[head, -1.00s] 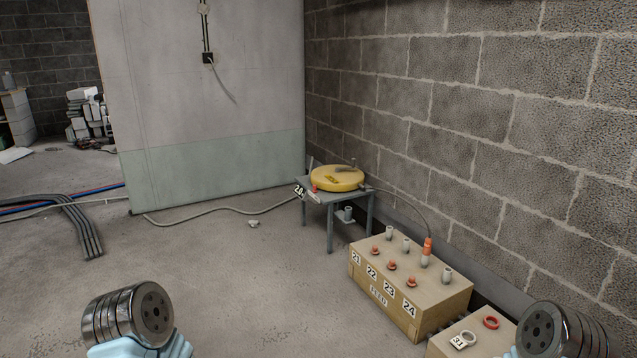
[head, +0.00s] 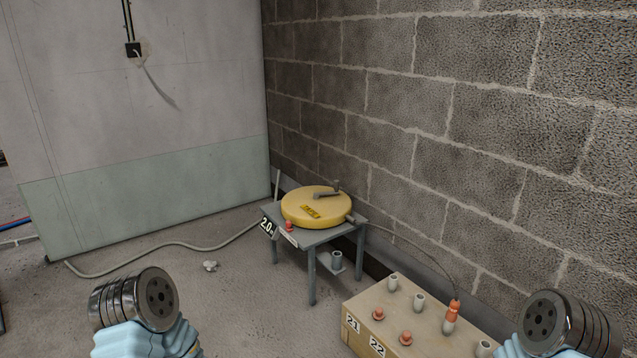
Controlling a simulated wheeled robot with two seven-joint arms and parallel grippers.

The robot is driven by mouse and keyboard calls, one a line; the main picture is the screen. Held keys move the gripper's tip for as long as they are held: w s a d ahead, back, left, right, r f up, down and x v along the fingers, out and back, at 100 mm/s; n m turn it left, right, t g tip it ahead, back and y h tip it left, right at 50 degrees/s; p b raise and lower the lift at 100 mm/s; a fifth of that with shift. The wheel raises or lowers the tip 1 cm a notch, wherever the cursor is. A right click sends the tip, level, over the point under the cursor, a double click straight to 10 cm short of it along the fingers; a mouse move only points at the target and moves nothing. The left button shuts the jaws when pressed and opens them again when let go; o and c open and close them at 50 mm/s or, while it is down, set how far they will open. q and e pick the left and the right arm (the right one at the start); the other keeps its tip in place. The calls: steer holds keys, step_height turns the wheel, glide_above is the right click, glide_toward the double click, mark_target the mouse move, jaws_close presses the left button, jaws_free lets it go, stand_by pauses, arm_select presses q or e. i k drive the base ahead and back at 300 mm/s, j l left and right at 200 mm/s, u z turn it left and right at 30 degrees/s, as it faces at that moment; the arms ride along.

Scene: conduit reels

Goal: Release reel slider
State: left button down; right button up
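A yellow round reel (head: 309,213) lies flat on a small grey table (head: 321,238) in the corner by the block wall. A dark grey handle-like bar (head: 328,192) sits on top of the reel. A small red knob (head: 289,226) stands at the table's front left, beside the reel; I cannot tell which part is the slider. My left arm's end shows at the lower left and my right arm's end at the lower right, both well short of the table. Neither gripper's fingers are in view.
A cardboard box (head: 385,312) labelled 21 and 22 stands right of the table, with grey and orange plugs on top. A grey cable (head: 170,247) runs along the floor to the table.

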mark_target(288, 224)
steer(key=i+j+z, duration=0.2)
steer(key=i+j, duration=0.5)
steer(key=i, duration=0.35)
steer(key=i+j+z, duration=0.2)
steer(key=i+j, duration=0.7)
steer(key=i, duration=0.1)
